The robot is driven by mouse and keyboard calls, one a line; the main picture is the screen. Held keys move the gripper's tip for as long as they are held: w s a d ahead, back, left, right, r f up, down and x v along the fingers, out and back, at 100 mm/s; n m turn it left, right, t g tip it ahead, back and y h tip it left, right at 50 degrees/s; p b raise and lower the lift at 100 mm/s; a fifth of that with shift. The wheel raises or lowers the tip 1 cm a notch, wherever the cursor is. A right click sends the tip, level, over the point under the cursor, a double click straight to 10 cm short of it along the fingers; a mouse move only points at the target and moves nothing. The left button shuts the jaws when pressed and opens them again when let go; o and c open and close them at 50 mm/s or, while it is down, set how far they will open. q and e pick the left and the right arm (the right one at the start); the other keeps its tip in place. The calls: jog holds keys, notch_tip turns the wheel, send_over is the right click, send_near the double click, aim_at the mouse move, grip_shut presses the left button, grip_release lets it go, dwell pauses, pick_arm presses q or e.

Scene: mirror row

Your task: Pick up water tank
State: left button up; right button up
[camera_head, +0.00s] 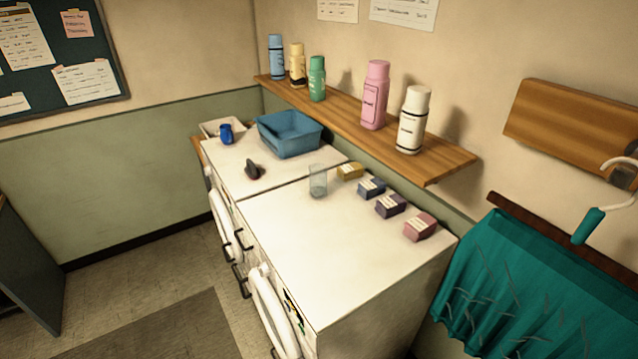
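I see nothing that is plainly marked as a water tank. A small clear, see-through container (318,181) stands upright on the white machine tops, near the seam between the two machines. It looks empty, but I cannot be sure. A blue open-topped tub (290,134) sits at the back of the far machine, under the shelf. Neither of my grippers is in view.
Several small boxes, such as a pink one (420,227), line the near machine's (330,260) back edge. A wooden shelf (345,112) with several bottles overhangs behind. Teal cloth (520,285) hangs at right. The near machine's front top is clear.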

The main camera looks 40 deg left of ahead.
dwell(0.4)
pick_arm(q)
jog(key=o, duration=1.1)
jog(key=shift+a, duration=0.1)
